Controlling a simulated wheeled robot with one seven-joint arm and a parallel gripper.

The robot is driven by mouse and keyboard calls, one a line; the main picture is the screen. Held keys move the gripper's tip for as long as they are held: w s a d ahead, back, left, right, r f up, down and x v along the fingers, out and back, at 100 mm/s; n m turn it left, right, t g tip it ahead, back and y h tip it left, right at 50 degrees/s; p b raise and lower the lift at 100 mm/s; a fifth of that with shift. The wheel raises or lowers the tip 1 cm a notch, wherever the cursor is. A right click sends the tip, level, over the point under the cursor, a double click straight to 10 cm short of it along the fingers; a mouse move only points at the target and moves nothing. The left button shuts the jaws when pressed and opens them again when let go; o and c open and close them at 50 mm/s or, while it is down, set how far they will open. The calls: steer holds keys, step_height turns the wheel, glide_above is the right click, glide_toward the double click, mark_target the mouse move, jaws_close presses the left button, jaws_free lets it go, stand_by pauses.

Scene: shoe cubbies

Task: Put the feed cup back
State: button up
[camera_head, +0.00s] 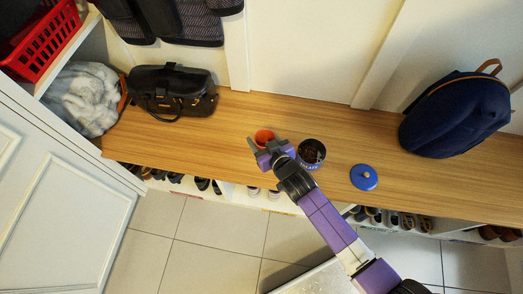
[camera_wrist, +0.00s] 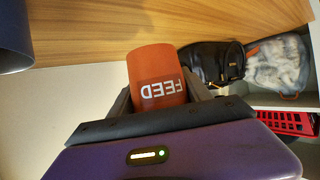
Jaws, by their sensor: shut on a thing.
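The orange feed cup (camera_head: 263,136) is at my gripper over the wooden bench top. In the wrist view the cup (camera_wrist: 157,72) sits between the two fingers, and its white word FEED reads upside down. My gripper (camera_head: 264,148) is shut on the cup; the wrist view also shows the gripper (camera_wrist: 160,95) with a finger on each side of it. A dark round tin (camera_head: 312,152) marked TREATS stands open just right of the gripper, with brown pieces inside. Its likely lid, a blue disc with a tan knob (camera_head: 364,177), lies on the bench farther right.
The wooden bench (camera_head: 230,120) runs across the view, with shoes in cubbies below its front edge. A black handbag (camera_head: 172,92) and grey fluffy item (camera_head: 84,98) are at left. A navy backpack (camera_head: 456,115) stands at right. A red basket (camera_head: 42,42) is upper left.

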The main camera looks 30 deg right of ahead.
steer(key=shift+f+b, duration=1.2)
steer(key=shift+f, duration=2.55)
steer(key=shift+f, duration=0.2)
steer(key=o, duration=1.5)
steer(key=shift+c, duration=0.2)
steer(key=shift+r, duration=0.15)
steer(key=shift+s+r, duration=0.1)
steer(key=shift+r, duration=0.05)
steer(key=p+v, duration=0.1)
steer(key=v, duration=1)
steer(key=shift+s+r+p, duration=0.1)
steer(key=shift+s+p, duration=0.25)
steer(key=shift+s, duration=0.05)
